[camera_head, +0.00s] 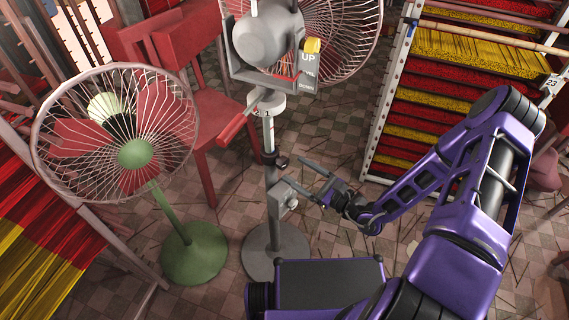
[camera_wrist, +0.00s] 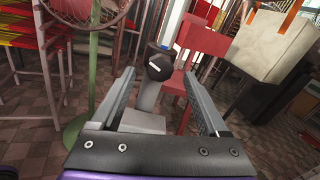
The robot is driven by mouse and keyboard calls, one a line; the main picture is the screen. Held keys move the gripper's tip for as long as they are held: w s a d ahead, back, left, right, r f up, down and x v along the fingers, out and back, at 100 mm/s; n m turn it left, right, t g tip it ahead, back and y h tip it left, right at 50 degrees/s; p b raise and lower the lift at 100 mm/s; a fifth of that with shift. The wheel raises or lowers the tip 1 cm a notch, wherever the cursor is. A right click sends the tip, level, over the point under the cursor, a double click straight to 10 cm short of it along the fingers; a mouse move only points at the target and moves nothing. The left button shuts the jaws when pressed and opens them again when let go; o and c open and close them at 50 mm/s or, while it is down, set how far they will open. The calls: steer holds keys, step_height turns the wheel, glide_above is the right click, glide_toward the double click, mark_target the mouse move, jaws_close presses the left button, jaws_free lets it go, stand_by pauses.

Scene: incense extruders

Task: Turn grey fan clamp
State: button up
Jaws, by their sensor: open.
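The grey fan (camera_head: 268,38) stands in the middle of the head view on a grey pole with a round base (camera_head: 274,254). Its clamp (camera_head: 283,162) is a small dark knob on the pole at mid height. In the wrist view the clamp (camera_wrist: 159,66) shows as a black knob with a pale mark, roughly centred between the fingertips. My gripper (camera_head: 296,172) is open and just to the right of the pole, fingers towards the clamp. In the wrist view my gripper (camera_wrist: 159,74) has one finger on each side of the knob, with gaps showing. I cannot tell how deep the knob sits between them.
A grey box with a knob (camera_head: 285,200) is on the pole below the clamp. A green-based fan (camera_head: 192,252) stands at left. Red chairs (camera_head: 208,100) are behind the pole. A rack of red and yellow sticks (camera_head: 450,60) stands at right. Tiled floor is partly free.

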mark_target(285, 164)
steer(key=x, duration=0.5)
steer(key=shift+a, duration=0.1)
steer(key=shift+w, duration=0.1)
jaws_close()
